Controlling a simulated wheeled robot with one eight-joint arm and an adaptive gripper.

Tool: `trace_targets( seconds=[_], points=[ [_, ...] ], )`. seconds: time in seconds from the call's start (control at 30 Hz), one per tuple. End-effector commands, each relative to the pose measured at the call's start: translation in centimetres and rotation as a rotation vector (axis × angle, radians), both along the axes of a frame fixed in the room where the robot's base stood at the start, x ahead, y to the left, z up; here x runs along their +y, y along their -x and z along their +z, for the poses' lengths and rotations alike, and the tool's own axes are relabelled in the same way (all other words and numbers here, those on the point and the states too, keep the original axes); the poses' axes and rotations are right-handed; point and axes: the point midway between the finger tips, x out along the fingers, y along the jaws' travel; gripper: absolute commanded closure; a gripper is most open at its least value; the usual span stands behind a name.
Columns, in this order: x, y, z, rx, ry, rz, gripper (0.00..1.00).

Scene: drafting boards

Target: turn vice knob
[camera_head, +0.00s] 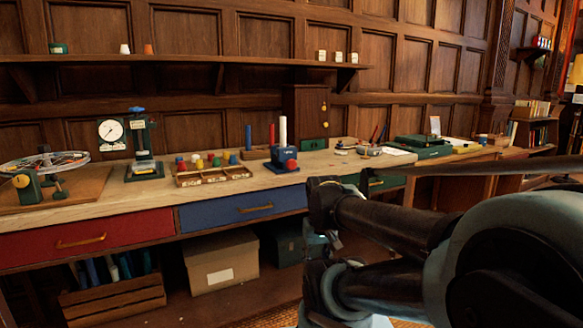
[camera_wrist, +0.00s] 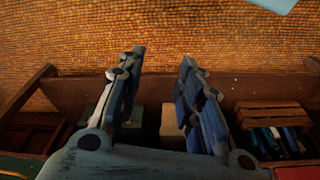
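In the head view, a blue block-like device (camera_head: 284,166) with a round red knob (camera_head: 291,165) and an upright white rod (camera_head: 283,131) stands on the bench. A green stand (camera_head: 27,187) with a yellow round part (camera_head: 22,181) sits at the far left by a spoked wheel. I cannot tell for certain which of these is the vice. My gripper (camera_wrist: 162,57) is open in the wrist view, its two blue-grey fingers apart with nothing between them. It points down at the floor, away from both devices. The fingertips are not clearly seen in the head view.
The long wooden bench (camera_head: 105,205) has red, blue and green drawers. A compartment tray (camera_head: 213,177) with coloured pieces lies left of the blue device. A press-like stand (camera_head: 143,168) is further left. A cardboard box (camera_head: 222,265) and wooden crate (camera_head: 115,300) sit below. Orange matting (camera_wrist: 190,40) covers the floor.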

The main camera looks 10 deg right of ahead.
Motion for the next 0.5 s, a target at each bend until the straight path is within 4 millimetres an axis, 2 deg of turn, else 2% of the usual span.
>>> trace_targets(
  seconds=[0.07, 0.17, 0.27, 0.33, 0.5],
  points=[
    [0.0, 0.0, 0.0, 0.0, 0.0, 0.0, 0.64],
    [0.1, 0.6, 0.4, -0.014, -0.008, 0.004, 0.42],
    [0.9, -0.1, 0.5, -0.033, -0.043, 0.023, 0.41],
    [1.7, -1.4, 0.7, -0.057, -0.089, 0.053, 0.41],
    [4.6, -5.9, 1.8, -0.185, -0.246, 0.146, 0.41]
  ],
)
